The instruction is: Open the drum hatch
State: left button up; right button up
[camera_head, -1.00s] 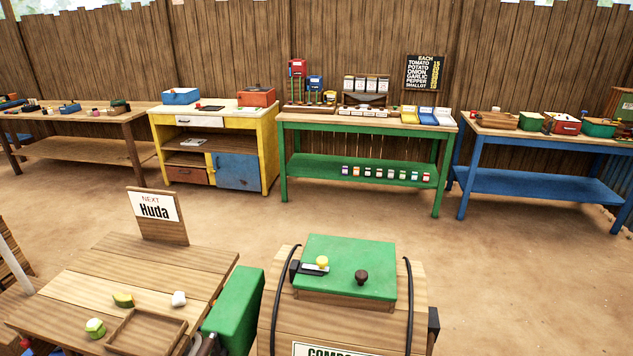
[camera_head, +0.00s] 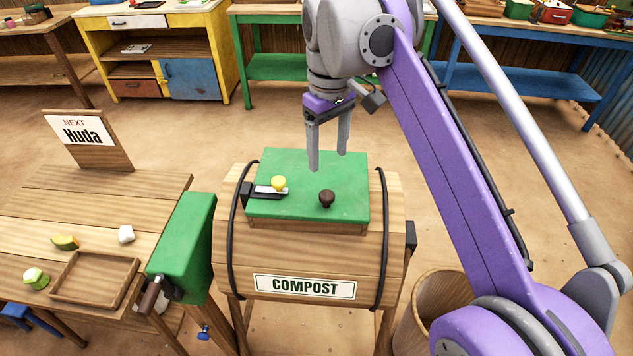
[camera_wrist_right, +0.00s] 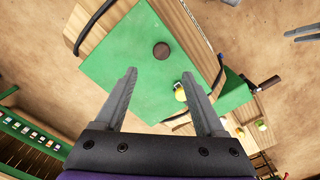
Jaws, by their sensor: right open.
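The compost drum (camera_head: 320,255) stands in the middle of the head view, its wooden body ringed by two black bands. Its green hatch (camera_head: 310,165) lies flat and closed on top. The hatch carries a dark round knob (camera_head: 326,198) and, at its left edge, a latch with a yellow knob (camera_head: 279,183). My right gripper (camera_head: 328,160) points down above the far part of the hatch, open and empty. In the right wrist view the hatch (camera_wrist_right: 125,85), dark knob (camera_wrist_right: 161,50) and yellow knob (camera_wrist_right: 181,95) show beyond the open fingers (camera_wrist_right: 165,80).
A wooden barrel (camera_head: 435,300) stands at right.

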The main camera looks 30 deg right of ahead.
aim_at(327, 194)
jog(key=f, duration=0.3)
jog(key=f+b, duration=0.1)
jog(key=f, duration=0.6)
jog(key=shift+s+a+f+b, duration=0.1)
jog(key=shift+s+f+b, duration=0.05)
jog(key=shift+s+b, duration=0.15)
jog(key=shift+w, duration=0.1)
jog(key=shift+c, duration=0.2)
grip_shut()
dwell(0.7)
